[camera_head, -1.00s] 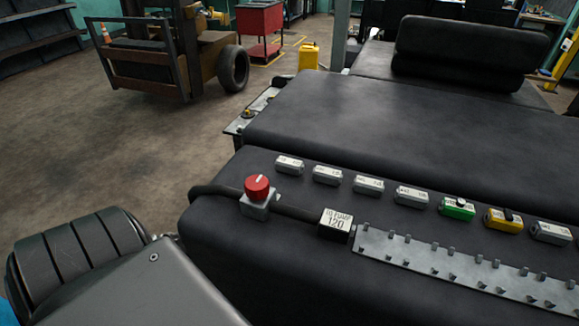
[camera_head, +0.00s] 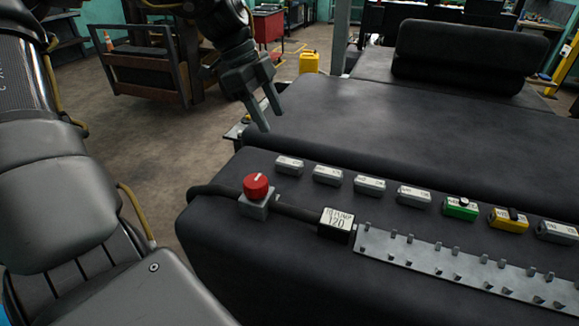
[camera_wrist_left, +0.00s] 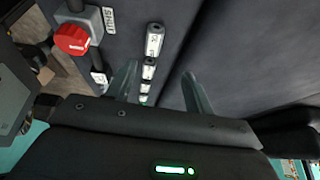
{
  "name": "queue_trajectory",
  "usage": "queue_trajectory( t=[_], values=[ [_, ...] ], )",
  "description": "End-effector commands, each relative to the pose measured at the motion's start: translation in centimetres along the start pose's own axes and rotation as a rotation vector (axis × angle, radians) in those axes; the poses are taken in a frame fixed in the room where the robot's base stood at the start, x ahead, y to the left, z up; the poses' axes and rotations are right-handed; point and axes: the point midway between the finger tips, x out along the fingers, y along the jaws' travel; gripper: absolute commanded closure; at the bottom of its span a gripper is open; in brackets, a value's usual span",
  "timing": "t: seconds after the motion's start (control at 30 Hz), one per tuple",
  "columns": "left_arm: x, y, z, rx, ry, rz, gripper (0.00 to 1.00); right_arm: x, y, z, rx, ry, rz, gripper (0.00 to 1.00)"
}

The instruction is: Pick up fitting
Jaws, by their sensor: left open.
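A row of small labelled fittings lies on the black padded surface. The nearest to my gripper is a grey fitting (camera_head: 289,165). A green fitting (camera_head: 460,208) and a yellow fitting (camera_head: 508,220) are farther right, among several grey ones. My left gripper (camera_head: 268,114) is open and empty, raised above and behind the left end of the row, pointing down. In the left wrist view its two fingers (camera_wrist_left: 160,88) spread on either side of the row's line, and a grey fitting (camera_wrist_left: 154,40) shows beyond them. My right gripper is not in view.
A red knob (camera_head: 255,187) on a grey block and a "TO PUMP 120" block (camera_head: 336,220) sit on a black hose, left and front of the row. A pegged metal rail (camera_head: 450,265) runs along the front. The padded surface (camera_head: 400,130) behind the row is clear.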

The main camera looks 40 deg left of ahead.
Motion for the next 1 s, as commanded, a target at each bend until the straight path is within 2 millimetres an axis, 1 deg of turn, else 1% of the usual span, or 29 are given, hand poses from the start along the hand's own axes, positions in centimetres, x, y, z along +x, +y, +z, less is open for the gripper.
queue_trajectory(
  t=[0.03,0.1,0.23,0.5,0.63,0.8,0.87,1.0],
  values=[
    [0.1,0.8,-0.1,-0.013,-0.019,0.022,0.47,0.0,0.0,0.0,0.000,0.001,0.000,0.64],
    [0.2,1.2,-0.2,-0.027,-0.031,0.036,0.47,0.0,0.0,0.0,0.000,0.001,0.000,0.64],
    [0.7,1.3,-0.2,-0.028,-0.032,0.041,0.47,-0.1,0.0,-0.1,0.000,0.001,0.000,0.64],
    [4.6,1.4,-0.1,-0.027,-0.031,0.041,0.47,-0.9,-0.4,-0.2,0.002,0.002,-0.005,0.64],
    [5.6,1.4,-0.1,-0.028,-0.029,0.038,0.47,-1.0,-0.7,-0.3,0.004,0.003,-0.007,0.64],
    [5.9,1.4,-0.1,-0.027,-0.028,0.035,0.47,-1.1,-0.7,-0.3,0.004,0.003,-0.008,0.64],
    [6.2,1.4,-0.1,-0.027,-0.029,0.038,0.47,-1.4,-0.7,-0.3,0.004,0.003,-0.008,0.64],
    [7.9,1.4,-0.2,-0.027,-0.030,0.042,0.47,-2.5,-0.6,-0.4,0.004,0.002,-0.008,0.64]
  ],
)
